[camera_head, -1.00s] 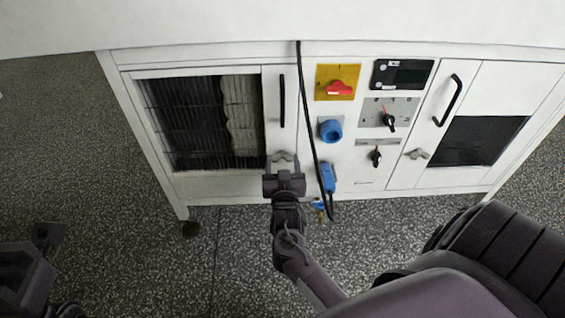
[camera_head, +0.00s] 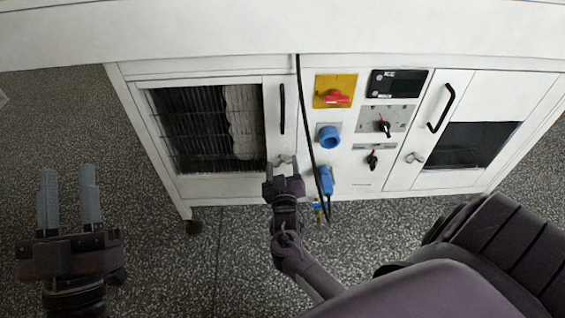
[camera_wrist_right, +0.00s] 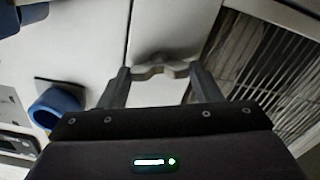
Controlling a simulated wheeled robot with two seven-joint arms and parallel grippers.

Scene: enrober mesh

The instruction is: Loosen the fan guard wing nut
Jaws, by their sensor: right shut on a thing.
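The wing nut (camera_head: 282,160) is a small grey two-winged knob at the lower edge of the white panel, just right of the fan guard grille (camera_head: 205,128). My right gripper (camera_head: 284,174) is at it from below, partly hiding it. In the right wrist view the wing nut (camera_wrist_right: 162,69) sits between the fingertips of my right gripper (camera_wrist_right: 160,75), a wing against each finger, so the gripper is shut on it. My left gripper (camera_head: 68,178) is at the lower left, fingers apart and empty, over the floor and away from the cabinet.
A black cable (camera_head: 308,120) hangs just right of my right gripper, beside a blue plug (camera_head: 326,180). A black door handle (camera_head: 282,108) is above the nut. A blue socket (camera_head: 329,137) and a red switch (camera_head: 337,97) are to the right. Another wing nut (camera_head: 414,157) is on the right door.

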